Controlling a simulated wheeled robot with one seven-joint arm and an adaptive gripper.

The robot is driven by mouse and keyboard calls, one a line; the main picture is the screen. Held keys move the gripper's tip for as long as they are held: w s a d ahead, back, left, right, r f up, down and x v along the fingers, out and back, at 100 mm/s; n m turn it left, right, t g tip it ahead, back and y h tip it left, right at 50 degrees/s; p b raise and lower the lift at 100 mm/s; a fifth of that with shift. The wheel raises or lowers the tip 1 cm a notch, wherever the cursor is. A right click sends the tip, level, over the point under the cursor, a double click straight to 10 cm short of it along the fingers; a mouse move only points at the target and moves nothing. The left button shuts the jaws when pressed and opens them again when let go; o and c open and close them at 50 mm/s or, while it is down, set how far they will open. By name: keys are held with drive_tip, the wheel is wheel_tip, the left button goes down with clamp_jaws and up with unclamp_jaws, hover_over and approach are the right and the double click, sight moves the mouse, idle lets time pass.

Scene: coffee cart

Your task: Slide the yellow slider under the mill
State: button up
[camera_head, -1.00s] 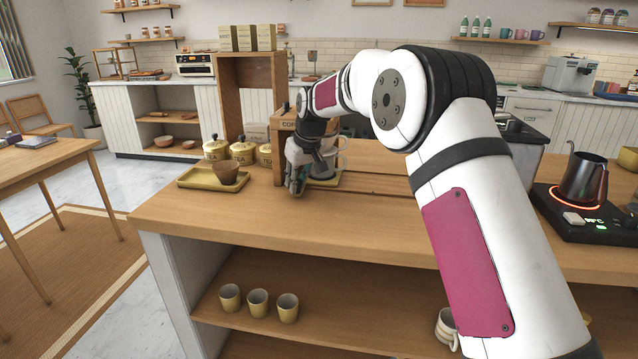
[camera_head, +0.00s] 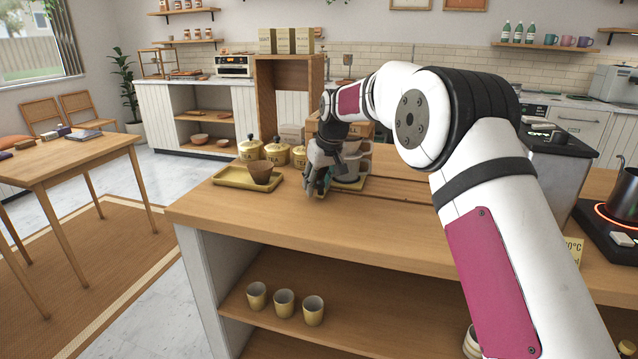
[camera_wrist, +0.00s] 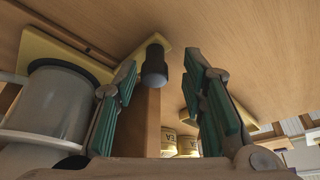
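A yellow slider piece (camera_wrist: 149,46) with a dark, rounded knob (camera_wrist: 154,68) lies against the wooden counter in the wrist view. I take it to be the yellow slider. My gripper (camera_wrist: 161,60) is open, with teal pads on either side of the knob and a gap to each. It also shows low over the counter in the head view (camera_head: 318,188). A clear vessel (camera_wrist: 65,100) stands on another yellow plate (camera_wrist: 38,48) beside the left finger. The mill is not clearly identifiable; my arm hides part of that area.
A wooden post (camera_wrist: 147,125) rises near the knob. A yellow tray (camera_head: 232,181) holds a brown bowl (camera_head: 260,172), with yellow canisters (camera_head: 276,152) behind it. The counter front (camera_head: 260,215) is clear.

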drive_tip(key=v, duration=1.2)
drive_tip(key=shift+d, duration=0.1)
drive_tip(key=s+d+r+m+h, duration=0.15)
drive_tip(key=s+d, duration=0.25)
drive_tip(key=s, duration=0.6)
drive_tip(key=s+d+r+g, duration=0.1)
drive_tip(key=s+d+r, duration=0.2)
drive_tip(key=s, duration=0.6)
drive_tip(key=s+d+r+m, duration=0.15)
drive_tip(key=s+d, duration=0.25)
drive_tip(key=s, duration=0.6)
drive_tip(key=s+d+f+m+g, duration=0.1)
drive_tip(key=s+d+f, duration=0.15)
drive_tip(key=s, duration=0.65)
drive_tip(key=s+d+f+m, duration=0.1)
drive_tip(key=s+f, duration=0.3)
drive_tip(key=s, duration=0.4)
drive_tip(key=s+d+f+g, duration=0.1)
drive_tip(key=s+f, duration=0.3)
drive_tip(key=s, duration=0.5)
wheel_tip(320, 180, up, 15)
drive_tip(key=t+p, duration=0.3)
drive_tip(key=p, duration=1)
drive_tip(key=shift+w+d+p, duration=0.2)
drive_tip(key=shift+p, duration=0.15)
